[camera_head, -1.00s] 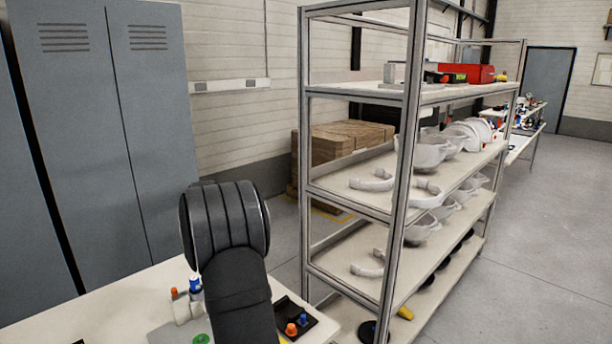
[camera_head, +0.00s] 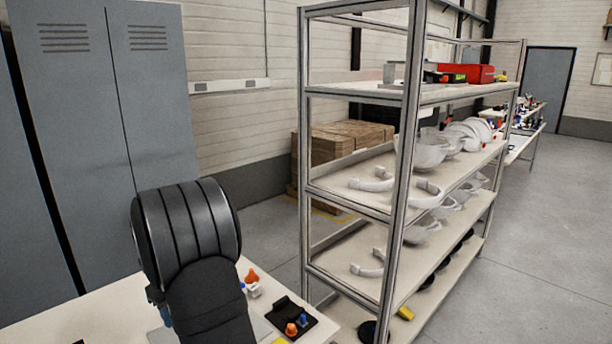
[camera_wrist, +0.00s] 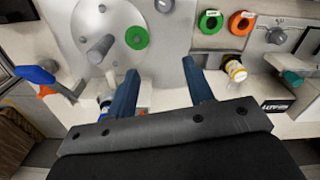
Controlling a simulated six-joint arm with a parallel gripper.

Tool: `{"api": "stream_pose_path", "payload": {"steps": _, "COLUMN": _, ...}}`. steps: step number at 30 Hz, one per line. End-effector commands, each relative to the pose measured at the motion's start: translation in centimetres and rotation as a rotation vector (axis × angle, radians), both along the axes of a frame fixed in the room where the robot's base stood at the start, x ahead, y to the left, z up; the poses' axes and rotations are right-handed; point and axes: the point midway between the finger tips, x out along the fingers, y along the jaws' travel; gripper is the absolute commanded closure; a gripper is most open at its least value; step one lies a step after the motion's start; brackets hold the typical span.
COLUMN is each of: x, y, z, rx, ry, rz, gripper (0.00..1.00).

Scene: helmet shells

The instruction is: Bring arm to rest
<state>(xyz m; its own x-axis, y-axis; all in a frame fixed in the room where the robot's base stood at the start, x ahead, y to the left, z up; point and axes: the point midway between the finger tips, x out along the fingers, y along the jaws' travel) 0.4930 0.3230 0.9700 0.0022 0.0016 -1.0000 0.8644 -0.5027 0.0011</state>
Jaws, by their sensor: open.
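My gripper (camera_wrist: 160,92) shows in the wrist view with its two dark blue fingers apart and nothing between them. Below the fingers lies a pale work surface (camera_wrist: 180,60) with small fittings. In the head view my dark arm rises over the table at the lower left, and it hides the gripper and part of the table.
The wrist view shows a green ring (camera_wrist: 137,38), an orange ring (camera_wrist: 240,22) and a small bottle (camera_wrist: 235,70) near the right finger. In the head view, a metal shelf rack (camera_head: 405,150) holds white helmet shells (camera_head: 430,152). Grey lockers (camera_head: 150,100) stand at left. Floor at right is clear.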

Motion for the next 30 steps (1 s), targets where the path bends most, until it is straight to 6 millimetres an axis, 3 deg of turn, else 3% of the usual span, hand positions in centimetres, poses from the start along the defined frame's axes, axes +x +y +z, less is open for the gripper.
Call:
{"api": "stream_pose_path", "payload": {"steps": 6, "x": -0.7, "y": 3.7, "z": -2.4, "rx": -0.002, "ry": 0.002, "rz": 0.005, "gripper": 0.52}}
{"api": "stream_pose_path", "payload": {"steps": 12, "x": -1.1, "y": 6.0, "z": -3.7, "rx": -0.001, "ry": 0.002, "rz": 0.004, "gripper": 0.52}}
{"api": "stream_pose_path", "payload": {"steps": 26, "x": -1.3, "y": 7.0, "z": -4.3, "rx": -0.001, "ry": 0.002, "rz": 0.003, "gripper": 0.52}}
{"api": "stream_pose_path", "payload": {"steps": 30, "x": -1.3, "y": 7.0, "z": -4.3, "rx": -0.001, "ry": 0.002, "rz": 0.003, "gripper": 0.27}}
